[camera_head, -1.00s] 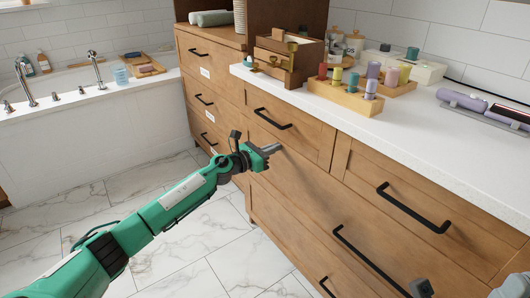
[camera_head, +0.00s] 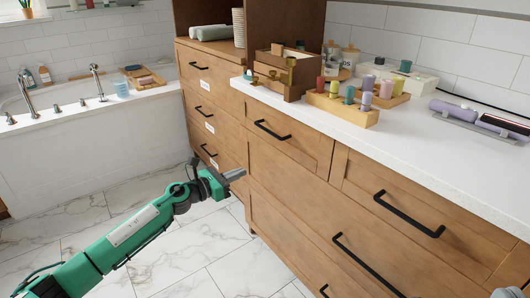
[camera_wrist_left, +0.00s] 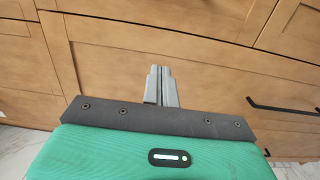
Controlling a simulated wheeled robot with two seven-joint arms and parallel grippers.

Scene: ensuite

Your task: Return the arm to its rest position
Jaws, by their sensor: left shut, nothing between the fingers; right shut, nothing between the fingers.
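My left arm is green and comes in from the lower left of the head view. Its gripper (camera_head: 236,174) is shut and empty, in front of the wooden vanity's lower drawer fronts (camera_head: 290,205). In the left wrist view the two grey fingers (camera_wrist_left: 162,86) lie together with nothing between them, and wood drawer fronts (camera_wrist_left: 210,65) are behind them. My right gripper cannot be made out; only a pale grey piece shows in the bottom right corner of the head view.
The white countertop (camera_head: 420,150) holds a wooden stand (camera_head: 343,108) with coloured cylinders and a brown box (camera_head: 290,75). Black handles (camera_head: 408,214) stick out from the drawers. A bathtub (camera_head: 90,150) stands at the left. The marble floor (camera_head: 60,220) is clear.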

